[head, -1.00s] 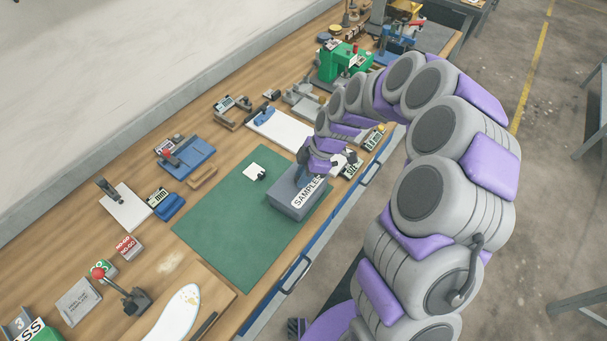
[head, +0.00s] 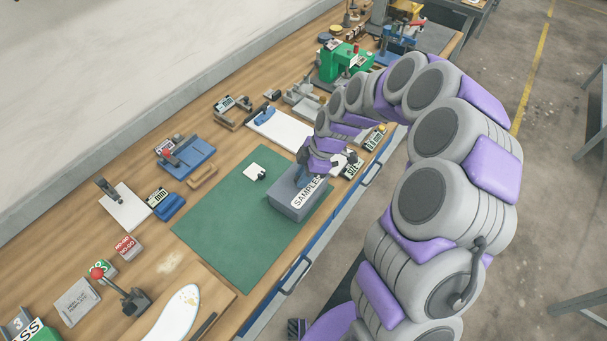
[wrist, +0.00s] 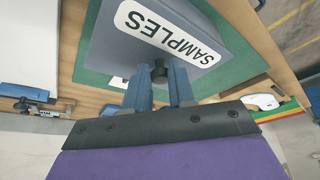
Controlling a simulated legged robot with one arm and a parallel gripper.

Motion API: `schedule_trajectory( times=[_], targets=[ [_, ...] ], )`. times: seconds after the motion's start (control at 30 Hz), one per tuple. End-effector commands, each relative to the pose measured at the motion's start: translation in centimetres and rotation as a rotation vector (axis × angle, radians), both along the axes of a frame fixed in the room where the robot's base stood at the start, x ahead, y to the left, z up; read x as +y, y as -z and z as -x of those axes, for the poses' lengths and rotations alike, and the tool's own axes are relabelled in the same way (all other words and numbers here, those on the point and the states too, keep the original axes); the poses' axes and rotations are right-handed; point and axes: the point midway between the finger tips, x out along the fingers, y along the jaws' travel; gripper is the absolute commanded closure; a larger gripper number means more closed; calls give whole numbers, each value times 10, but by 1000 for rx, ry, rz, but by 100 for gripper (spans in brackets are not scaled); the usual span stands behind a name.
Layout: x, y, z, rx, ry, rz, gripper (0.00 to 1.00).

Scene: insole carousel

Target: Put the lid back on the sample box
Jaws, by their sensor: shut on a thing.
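The grey sample box (head: 291,205) stands on the green mat, with a white SAMPLES label on it. Its lid is grey like the box, and I cannot make out a clear seam or gap between them in the head view. In the wrist view a grey surface (wrist: 105,40) with the SAMPLES label fills the top of the picture. My gripper (wrist: 160,76) has its blue fingers closed around a small dark knob (wrist: 158,72) at that surface. In the head view my gripper (head: 301,180) is at the top of the box and hides part of it.
The green mat (head: 225,225) is mostly clear left of the box. A small white piece with a dark part (head: 255,172) lies on it. A blue fixture (head: 188,158), a white board (head: 282,132) and gauges stand behind. The bench's blue front edge (head: 310,250) runs close by the box.

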Motion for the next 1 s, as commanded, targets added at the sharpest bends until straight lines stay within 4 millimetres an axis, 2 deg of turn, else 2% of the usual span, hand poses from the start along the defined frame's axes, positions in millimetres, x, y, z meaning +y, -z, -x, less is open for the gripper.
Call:
schedule_trajectory(
  times=[0.13, 0.17, 0.43, 0.63, 0.9, 1.0],
  targets=[
    [0, 0, 0, 0, 0, 0, 100],
    [0, 0, 0, 0, 0, 0, 74],
    [0, 0, 0, 0, 0, 0, 48],
    [0, 0, 0, 0, 0, 0, 45],
    [0, 0, 0, 0, 0, 0, 21],
    [0, 0, 0, 0, 0, 0, 21]
  ],
)
